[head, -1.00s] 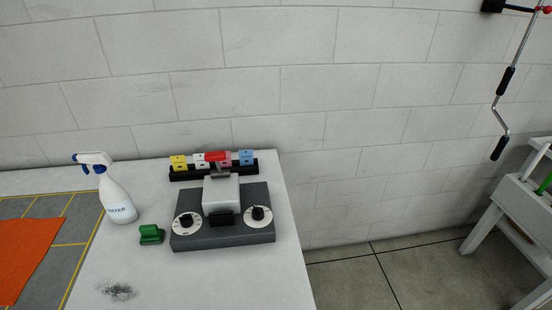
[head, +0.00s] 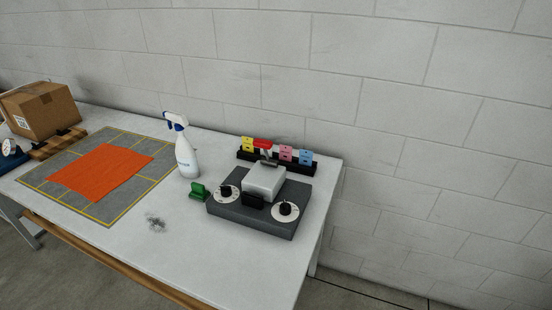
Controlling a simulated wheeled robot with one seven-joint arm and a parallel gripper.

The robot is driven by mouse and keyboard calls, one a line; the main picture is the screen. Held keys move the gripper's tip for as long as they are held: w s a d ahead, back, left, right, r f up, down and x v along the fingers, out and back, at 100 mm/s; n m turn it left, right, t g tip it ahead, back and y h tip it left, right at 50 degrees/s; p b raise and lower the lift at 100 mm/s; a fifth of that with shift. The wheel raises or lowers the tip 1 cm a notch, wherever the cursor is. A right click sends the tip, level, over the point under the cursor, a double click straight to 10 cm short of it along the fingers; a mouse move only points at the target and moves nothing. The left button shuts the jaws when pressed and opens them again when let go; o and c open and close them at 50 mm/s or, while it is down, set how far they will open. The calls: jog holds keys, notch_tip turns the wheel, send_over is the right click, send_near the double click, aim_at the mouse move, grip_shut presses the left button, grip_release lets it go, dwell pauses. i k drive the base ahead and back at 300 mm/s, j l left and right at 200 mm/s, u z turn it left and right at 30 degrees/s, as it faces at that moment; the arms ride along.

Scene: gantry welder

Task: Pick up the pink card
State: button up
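The pink card (head: 286,153) stands upright in a black rack (head: 276,164) at the back right of the white table, in the head view. It is between a mostly hidden white card on its left and a blue card (head: 306,157) on its right. A yellow card (head: 247,144) stands at the rack's left end. The red-topped lever of the grey control box hides part of the rack's middle. My gripper is not in view.
The grey control box (head: 262,207) with two dials stands just in front of the rack. A spray bottle (head: 187,158), a green block (head: 198,191) and an orange cloth (head: 100,174) on a grey mat (head: 60,203) are to the left. A cardboard box (head: 42,110) is far left. The table's front is mostly clear.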

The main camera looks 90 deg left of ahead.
aim_at(285, 152)
jog(key=i+j+u, duration=0.2)
jog(key=u, duration=0.2)
jog(key=i+j+u, duration=0.1)
jog(key=i+u, duration=0.2)
jog(key=u, duration=0.15)
jog(key=i+u, duration=0.55)
jog(key=u, duration=0.25)
jog(key=i+l+u, duration=0.2)
jog(key=u, duration=0.25)
jog(key=i+j+u, duration=0.1)
jog(key=i+u, duration=0.15)
jog(key=u, duration=0.2)
jog(key=i+u, duration=0.2)
jog(key=u, duration=0.25)
jog(key=i+l+u, duration=0.1)
jog(key=i+u, duration=0.15)
jog(key=u, duration=0.2)
jog(key=i+l+u, duration=0.15)
jog(key=u, duration=0.3)
jog(key=i+l+u, duration=0.25)
jog(key=u, duration=0.2)
jog(key=i+l+u, duration=0.15)
jog(key=u, duration=0.3)
jog(key=i+l+u, duration=0.15)
jog(key=u, duration=0.25)
jog(key=i+l+u, duration=0.1)
jog(key=l+u, duration=0.25)
jog(key=i+l+u, duration=0.1)
jog(key=u, duration=0.3)
jog(key=l, duration=0.1)
